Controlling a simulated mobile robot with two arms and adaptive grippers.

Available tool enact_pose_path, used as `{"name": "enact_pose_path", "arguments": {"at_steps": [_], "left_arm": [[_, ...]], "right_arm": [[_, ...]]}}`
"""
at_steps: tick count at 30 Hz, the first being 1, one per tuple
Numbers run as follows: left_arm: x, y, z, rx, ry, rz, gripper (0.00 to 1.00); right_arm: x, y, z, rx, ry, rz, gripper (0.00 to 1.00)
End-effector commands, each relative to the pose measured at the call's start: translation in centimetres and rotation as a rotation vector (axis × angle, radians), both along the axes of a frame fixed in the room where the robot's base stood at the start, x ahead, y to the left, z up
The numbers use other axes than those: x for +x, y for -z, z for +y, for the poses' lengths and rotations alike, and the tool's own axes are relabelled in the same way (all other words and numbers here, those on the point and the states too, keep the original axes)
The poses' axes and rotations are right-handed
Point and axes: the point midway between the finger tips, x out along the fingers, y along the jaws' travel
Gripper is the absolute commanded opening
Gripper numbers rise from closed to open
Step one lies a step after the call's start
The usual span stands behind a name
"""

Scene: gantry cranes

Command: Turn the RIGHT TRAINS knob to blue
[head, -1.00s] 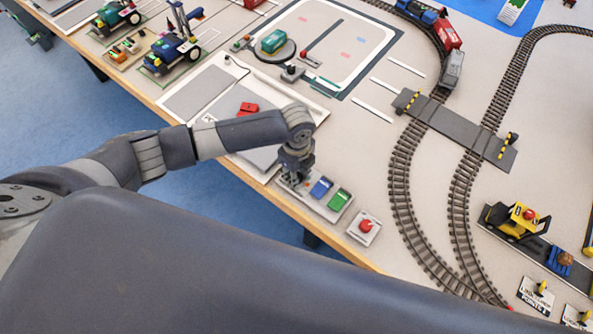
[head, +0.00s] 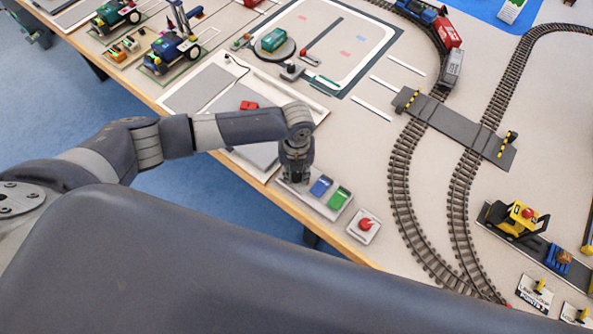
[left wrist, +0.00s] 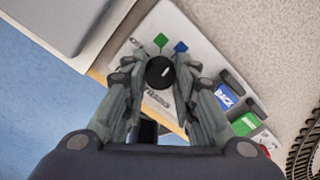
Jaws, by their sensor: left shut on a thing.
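The RIGHT TRAINS knob (left wrist: 159,72) is a round black knob with a short white pointer mark, on a pale control panel (left wrist: 200,52). A green diamond (left wrist: 160,40) and a blue diamond (left wrist: 181,47) are printed beyond it. The white mark slants to the upper right, roughly toward the blue diamond. My left gripper (left wrist: 160,80) has its fingers on both sides of the knob and is shut on it. In the head view my left gripper (head: 296,176) points down onto the left end of the panel and hides the knob. My right gripper is not in view.
A blue BACK button (left wrist: 227,98) and a green button (head: 338,199) sit on the same panel. A red button (head: 365,224) on its own plate is to the right. Curved train tracks (head: 400,195) run beyond. The table edge is close on the near side.

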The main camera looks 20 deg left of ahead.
Motion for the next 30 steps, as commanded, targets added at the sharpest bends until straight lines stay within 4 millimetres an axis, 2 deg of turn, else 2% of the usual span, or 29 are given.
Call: {"name": "enact_pose_path", "arguments": {"at_steps": [9,23,24,25,26,30], "left_arm": [[-0.13,0.08,-0.06,-0.001,0.088,0.002,0.02],[-0.15,0.08,-0.07,-0.001,0.096,0.003,0.02],[-0.15,0.08,-0.07,-0.001,0.096,0.003,0.35],[-0.15,0.08,-0.07,-0.001,0.096,0.003,0.42],[-0.14,0.08,-0.07,-0.001,0.096,0.002,0.47],[-0.09,0.05,-0.05,-0.001,0.095,0.002,0.47]], "right_arm": [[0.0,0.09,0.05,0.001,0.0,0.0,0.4],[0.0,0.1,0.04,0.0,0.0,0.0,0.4],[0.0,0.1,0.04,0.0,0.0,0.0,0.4],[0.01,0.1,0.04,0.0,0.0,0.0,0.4],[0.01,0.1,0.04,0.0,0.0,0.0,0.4],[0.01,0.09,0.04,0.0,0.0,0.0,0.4]]}}
